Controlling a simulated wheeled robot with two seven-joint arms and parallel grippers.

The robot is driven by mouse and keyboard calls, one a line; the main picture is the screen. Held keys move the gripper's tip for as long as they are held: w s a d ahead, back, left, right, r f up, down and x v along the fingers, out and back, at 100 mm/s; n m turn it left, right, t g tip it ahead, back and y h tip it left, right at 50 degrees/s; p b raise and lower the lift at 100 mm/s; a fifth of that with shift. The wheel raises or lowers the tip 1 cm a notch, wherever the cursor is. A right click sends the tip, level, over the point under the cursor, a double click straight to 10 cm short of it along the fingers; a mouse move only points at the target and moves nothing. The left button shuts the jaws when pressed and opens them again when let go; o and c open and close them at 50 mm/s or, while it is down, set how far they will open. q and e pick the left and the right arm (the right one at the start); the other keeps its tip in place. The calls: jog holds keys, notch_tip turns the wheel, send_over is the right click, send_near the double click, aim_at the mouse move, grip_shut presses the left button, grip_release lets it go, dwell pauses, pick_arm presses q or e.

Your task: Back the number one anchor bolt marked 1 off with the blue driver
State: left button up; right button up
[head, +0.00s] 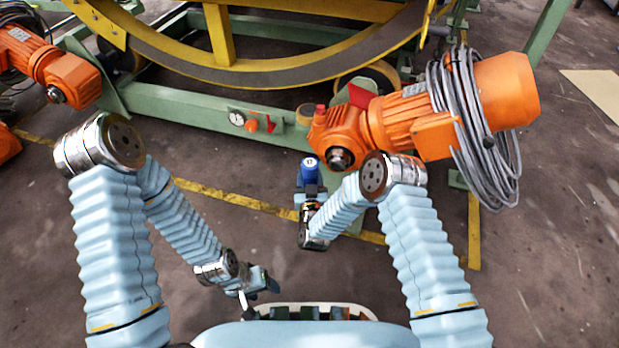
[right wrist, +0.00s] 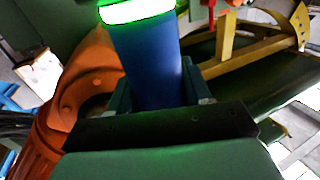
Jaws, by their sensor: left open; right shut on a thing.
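My right gripper (head: 310,188) is shut on the blue driver (head: 309,170), in front of the green frame. In the right wrist view the blue driver (right wrist: 150,65) stands between the fingers, with a glowing green ring (right wrist: 137,10) at its top edge. I cannot make out the anchor bolt marked 1 or its number in either view, nor whether the driver touches anything. My left gripper (head: 258,292) is open and empty, low at the near edge, beside the rack on my front.
A green frame (head: 185,108) carries a yellow ring (head: 270,75). An orange motor (head: 405,120) with looped grey cable (head: 480,130) stands close to my right arm. The rack (head: 350,309) has a pale rim. Floor between my arms is clear.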

aim_at(310, 166)
jog(key=shift+r+p, duration=1.2)
jog(key=shift+r, duration=1)
